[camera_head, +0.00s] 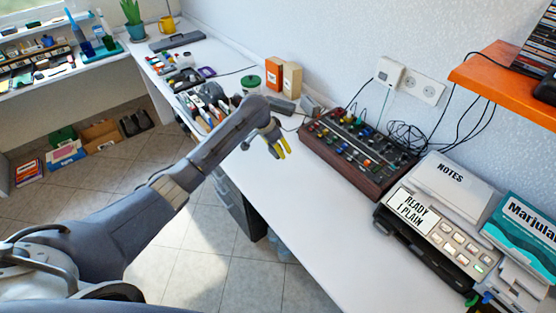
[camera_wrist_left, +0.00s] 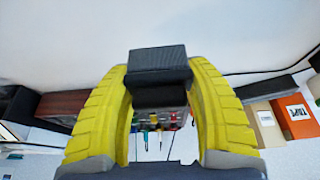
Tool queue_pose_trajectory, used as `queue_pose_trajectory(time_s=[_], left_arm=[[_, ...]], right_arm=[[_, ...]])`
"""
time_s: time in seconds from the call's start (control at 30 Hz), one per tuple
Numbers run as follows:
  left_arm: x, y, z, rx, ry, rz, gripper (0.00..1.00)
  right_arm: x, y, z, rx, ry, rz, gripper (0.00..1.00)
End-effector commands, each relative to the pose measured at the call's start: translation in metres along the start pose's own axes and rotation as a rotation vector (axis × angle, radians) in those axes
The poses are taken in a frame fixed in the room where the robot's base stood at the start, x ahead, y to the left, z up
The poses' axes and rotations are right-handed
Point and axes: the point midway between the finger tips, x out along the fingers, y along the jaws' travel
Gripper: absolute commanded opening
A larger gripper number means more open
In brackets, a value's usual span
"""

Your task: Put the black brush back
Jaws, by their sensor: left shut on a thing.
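My left gripper (camera_head: 279,144), with yellow fingers, is over the white desk in the head view, in front of the mixer. In the left wrist view it is shut on a dark, block-shaped thing (camera_wrist_left: 160,68), which looks like the black brush. The brush sits between the two fingertips; its far side is hidden. In the head view I cannot make out the brush at the fingertips. My right gripper is in neither view.
The mixer (camera_head: 359,151) with coloured knobs and cables stands to the right of the gripper. An orange box (camera_head: 292,78), a tan box (camera_head: 273,77) and a green-lidded jar (camera_head: 250,85) stand behind. The desk's front stretch (camera_head: 300,205) is clear.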

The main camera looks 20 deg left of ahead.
Motion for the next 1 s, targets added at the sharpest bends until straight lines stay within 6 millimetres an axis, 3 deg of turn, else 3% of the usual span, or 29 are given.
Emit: queue_pose_trajectory(time_s=[0.1, 0.37, 0.7, 1.0], left_arm=[[0.015, 0.001, 0.006, -0.001, -0.001, 0.001, 0.25], [0.028, 0.000, 0.011, -0.001, 0.000, 0.001, 0.25], [0.061, 0.001, 0.025, -0.001, 0.000, 0.001, 0.25], [0.065, 0.000, 0.027, 0.000, 0.001, 0.000, 0.25]], right_arm=[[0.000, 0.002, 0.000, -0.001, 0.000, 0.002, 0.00], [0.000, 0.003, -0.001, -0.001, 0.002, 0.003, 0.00], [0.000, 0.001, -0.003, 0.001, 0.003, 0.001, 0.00], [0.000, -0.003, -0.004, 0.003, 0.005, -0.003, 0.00]])
